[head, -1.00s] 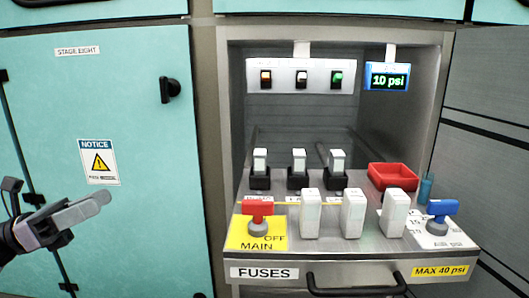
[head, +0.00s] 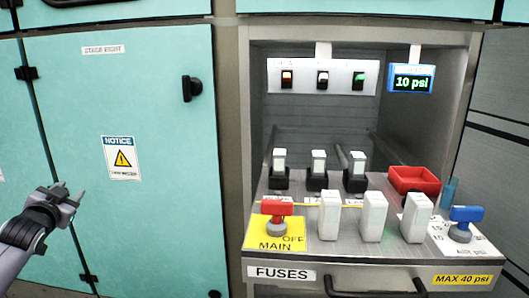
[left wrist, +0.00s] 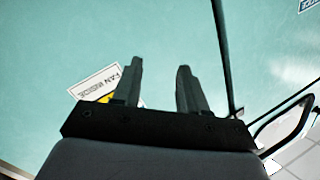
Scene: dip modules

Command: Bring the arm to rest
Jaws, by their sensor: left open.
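My left gripper (head: 72,196) is at the left of the head view, in front of the teal cabinet door (head: 150,220). It is empty and well away from the fuse panel. In the left wrist view its two fingers (left wrist: 157,88) stand apart with nothing between them. Behind them are the teal surface and a partly hidden label reading "FAN INSIDE" (left wrist: 92,84). My right gripper is not in view.
The open bay at the right holds a red MAIN handle (head: 277,208), several white blocks, a red tray (head: 414,181), a blue air handle (head: 466,214) and a 10 psi display (head: 411,83). A dark door latch (head: 191,88) sticks out. A drawer handle (head: 375,290) is below.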

